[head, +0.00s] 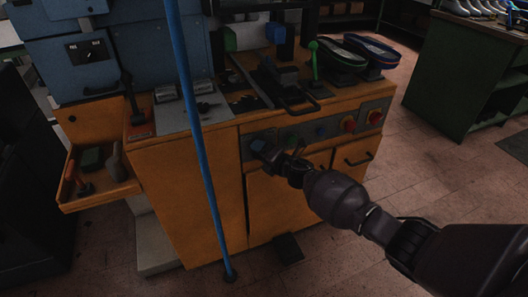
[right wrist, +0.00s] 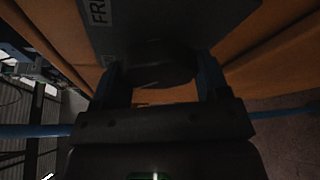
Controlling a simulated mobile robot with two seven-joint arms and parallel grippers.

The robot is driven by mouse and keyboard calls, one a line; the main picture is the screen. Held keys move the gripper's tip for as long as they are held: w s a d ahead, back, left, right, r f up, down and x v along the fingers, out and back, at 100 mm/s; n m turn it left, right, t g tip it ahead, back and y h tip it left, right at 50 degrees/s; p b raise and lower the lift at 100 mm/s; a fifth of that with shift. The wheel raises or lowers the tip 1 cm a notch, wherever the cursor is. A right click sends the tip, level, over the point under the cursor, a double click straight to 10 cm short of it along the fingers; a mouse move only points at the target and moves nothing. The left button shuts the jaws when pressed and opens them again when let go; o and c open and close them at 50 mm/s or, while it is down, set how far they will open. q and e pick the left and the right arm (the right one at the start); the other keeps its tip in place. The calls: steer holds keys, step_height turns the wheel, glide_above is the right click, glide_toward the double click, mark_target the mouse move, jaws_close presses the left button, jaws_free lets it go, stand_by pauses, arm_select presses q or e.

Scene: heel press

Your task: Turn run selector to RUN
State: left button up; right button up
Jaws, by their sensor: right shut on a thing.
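The grey control panel (head: 335,120) is on the upper front of the orange press cabinet. My right gripper (head: 262,149) reaches the left end of this panel from the right. In the right wrist view, its two fingers (right wrist: 161,82) are shut on a dark round selector knob (right wrist: 160,62), one finger on each side. The panel face (right wrist: 185,22) behind the knob carries a white label (right wrist: 98,12), of which only the letters "FR" show clearly. The knob's pointer and the RUN mark cannot be made out. My left gripper is not in view.
A blue pole (head: 200,150) stands in front of the cabinet, left of my gripper. An open tool drawer (head: 100,195) juts out at left.

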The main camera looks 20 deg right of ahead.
steer(key=shift+n+g+p, duration=0.3)
steer(key=shift+n+p, duration=0.15)
steer(key=shift+n, duration=0.25)
steer(key=o, duration=0.9)
